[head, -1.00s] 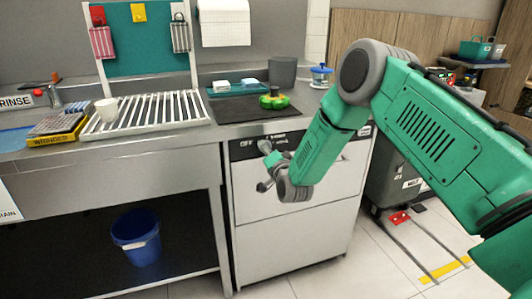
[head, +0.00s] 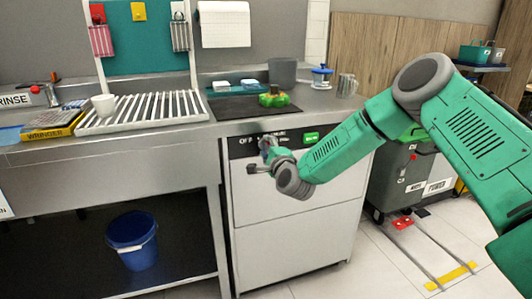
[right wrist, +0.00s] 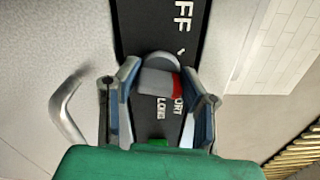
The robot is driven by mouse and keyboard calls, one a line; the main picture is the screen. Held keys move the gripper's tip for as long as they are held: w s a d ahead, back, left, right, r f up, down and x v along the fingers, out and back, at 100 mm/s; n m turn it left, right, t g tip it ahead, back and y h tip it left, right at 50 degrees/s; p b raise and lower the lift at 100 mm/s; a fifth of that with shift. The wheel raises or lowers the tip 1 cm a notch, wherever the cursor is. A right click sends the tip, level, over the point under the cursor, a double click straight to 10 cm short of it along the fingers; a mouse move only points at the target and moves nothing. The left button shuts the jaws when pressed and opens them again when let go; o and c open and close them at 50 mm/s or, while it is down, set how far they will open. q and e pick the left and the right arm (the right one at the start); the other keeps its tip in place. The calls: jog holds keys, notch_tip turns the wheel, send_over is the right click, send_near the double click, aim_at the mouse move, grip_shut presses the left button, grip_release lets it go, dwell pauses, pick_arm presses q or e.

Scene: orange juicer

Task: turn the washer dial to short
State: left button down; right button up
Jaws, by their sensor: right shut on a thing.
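The washer (head: 290,240) is a light grey front with a black control panel (head: 240,146) along its top, under the counter. In the right wrist view the panel shows "OFF", and partly covered letters "ORT" and "LON" lower down. The grey dial (right wrist: 160,64) with a red mark sits between the fingers of my right gripper (right wrist: 162,88), which is shut on it. The red mark lies right beside the letters "ORT". In the head view my right gripper (head: 266,148) is at the panel and hides the dial. My left gripper is not in view.
A handle (right wrist: 68,105) juts out beside the panel. A lit green label (head: 311,138) is right of my gripper. The counter holds a drying rack (head: 150,112), a green juicer (head: 273,97) and a glass jug (head: 347,86). A blue bucket (head: 133,240) stands left.

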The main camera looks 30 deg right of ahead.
jog(key=shift+d+f+m, duration=0.1)
jog(key=shift+d+m, duration=0.15)
jog(key=shift+m, duration=0.25)
jog(key=o, duration=1.1)
jog(key=shift+c, duration=0.2)
jog(key=shift+o, duration=0.4)
jog(key=shift+f, duration=0.15)
jog(key=shift+d, duration=0.1)
jog(key=shift+s, duration=0.2)
jog(key=v, duration=1.1)
jog(key=shift+s, duration=0.25)
